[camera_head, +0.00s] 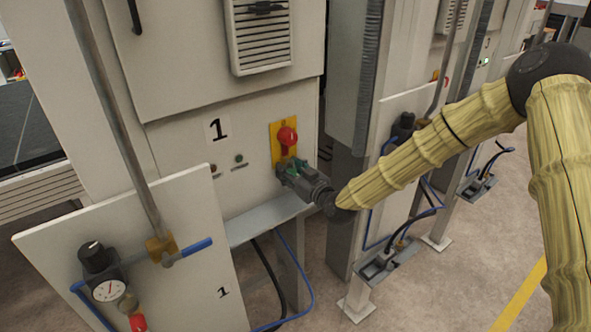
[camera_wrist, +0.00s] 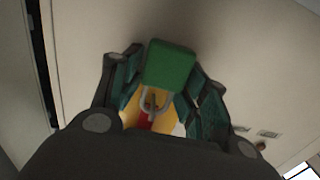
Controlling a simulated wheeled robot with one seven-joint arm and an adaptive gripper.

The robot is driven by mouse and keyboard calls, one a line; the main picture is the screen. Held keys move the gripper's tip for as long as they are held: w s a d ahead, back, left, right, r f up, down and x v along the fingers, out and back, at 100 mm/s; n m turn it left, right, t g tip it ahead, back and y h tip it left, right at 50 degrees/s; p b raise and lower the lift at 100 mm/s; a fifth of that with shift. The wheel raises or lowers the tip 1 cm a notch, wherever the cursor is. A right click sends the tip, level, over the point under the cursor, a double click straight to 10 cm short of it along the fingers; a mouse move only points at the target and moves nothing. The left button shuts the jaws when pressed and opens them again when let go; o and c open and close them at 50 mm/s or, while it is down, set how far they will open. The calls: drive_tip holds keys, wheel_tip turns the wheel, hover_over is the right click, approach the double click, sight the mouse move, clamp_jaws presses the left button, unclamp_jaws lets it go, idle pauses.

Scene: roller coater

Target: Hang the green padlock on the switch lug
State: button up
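The green padlock (camera_wrist: 170,68) is between the two green-padded fingers of my gripper (camera_wrist: 168,88) in the wrist view. The finger pads sit close against its sides, so my gripper looks shut on it. Its grey shackle (camera_wrist: 147,106) points down in that view, over the yellow plate and red switch. A small lug-like part shows within the shackle's outline; I cannot tell whether the shackle is around it. In the head view, my gripper (camera_head: 286,170) is just below the red switch handle (camera_head: 287,137) on its yellow plate (camera_head: 277,129). There the fingers hide most of the padlock.
The switch is on the front of the cream cabinet marked 1 (camera_head: 180,130). A grey ledge (camera_head: 262,220) lies below my gripper. A front panel with a gauge (camera_head: 109,291) stands at lower left. A grey post and second cabinet (camera_head: 408,110) stand to the right, behind my arm.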

drive_tip(key=shift+o, duration=0.5)
drive_tip(key=shift+w+a+f, duration=0.2)
drive_tip(key=shift+a+f, duration=0.1)
drive_tip(key=shift+f, duration=0.05)
drive_tip(key=shift+a, duration=0.2)
drive_tip(key=shift+a, duration=0.1)
drive_tip(key=shift+d+r, duration=0.1)
drive_tip(key=shift+d, duration=0.3)
drive_tip(key=shift+d, duration=0.1)
